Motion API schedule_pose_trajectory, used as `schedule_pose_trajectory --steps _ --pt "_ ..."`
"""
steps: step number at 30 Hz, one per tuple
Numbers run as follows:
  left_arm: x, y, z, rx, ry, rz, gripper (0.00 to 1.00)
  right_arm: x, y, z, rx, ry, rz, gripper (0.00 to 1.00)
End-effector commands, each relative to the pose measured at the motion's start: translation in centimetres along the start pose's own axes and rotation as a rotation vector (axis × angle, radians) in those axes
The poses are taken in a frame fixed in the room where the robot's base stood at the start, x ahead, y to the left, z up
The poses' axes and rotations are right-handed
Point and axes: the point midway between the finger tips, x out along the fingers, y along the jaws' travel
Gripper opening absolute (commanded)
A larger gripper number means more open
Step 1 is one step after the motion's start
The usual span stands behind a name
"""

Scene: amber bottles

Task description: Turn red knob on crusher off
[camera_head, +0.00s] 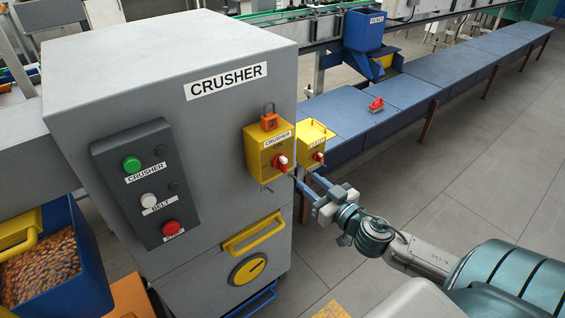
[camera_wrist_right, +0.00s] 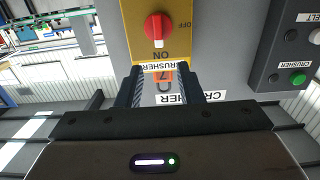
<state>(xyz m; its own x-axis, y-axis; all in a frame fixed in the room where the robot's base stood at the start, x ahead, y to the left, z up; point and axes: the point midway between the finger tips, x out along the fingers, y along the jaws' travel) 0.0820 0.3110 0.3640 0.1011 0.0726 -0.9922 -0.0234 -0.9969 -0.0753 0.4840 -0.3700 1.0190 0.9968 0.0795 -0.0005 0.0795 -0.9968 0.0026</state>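The grey crusher (camera_head: 150,60) stands at the left of the head view. On its right side is a yellow switch box (camera_head: 256,160) with a red knob (camera_head: 281,162), labelled CRUSHER. In the right wrist view, seen upside down, the red knob (camera_wrist_right: 154,25) has its white mark at the ON lettering; OFF is at the side. My right gripper (camera_head: 303,181) is just to the right of and below the knob in the head view. Its two fingers (camera_wrist_right: 160,84) are apart, with nothing between them; the knob is beyond the fingertips. My left gripper is not in view.
A second yellow box (camera_head: 313,138) with a red knob is close behind the first. An orange padlock (camera_head: 269,121) hangs on the crusher's box. A black button panel (camera_head: 146,190) is on the front. A blue conveyor (camera_head: 400,92) runs behind; the right floor is clear.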

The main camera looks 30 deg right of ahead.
Motion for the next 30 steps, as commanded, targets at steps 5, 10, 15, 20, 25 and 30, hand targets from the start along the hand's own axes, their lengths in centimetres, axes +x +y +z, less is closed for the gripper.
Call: schedule_pose_trajectory --steps 5,10,15,20,25,30 --pt "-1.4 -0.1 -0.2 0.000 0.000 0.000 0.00 1.6 0.1 -0.4 0.006 0.001 0.005 0.34" --pt "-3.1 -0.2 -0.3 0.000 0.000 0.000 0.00 3.5 0.1 -0.5 0.007 0.000 0.004 0.34" --pt "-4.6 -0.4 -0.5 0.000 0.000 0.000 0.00 5.3 0.0 -0.5 0.009 0.004 0.004 0.34" --pt "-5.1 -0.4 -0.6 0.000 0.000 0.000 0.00 6.8 0.1 -0.2 0.007 0.000 0.004 0.34" --pt "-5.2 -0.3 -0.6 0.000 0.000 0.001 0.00 8.3 0.0 0.1 0.006 0.004 0.004 0.34" --pt "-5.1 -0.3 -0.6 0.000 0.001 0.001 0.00 9.5 0.1 0.1 0.005 0.002 0.004 0.34"
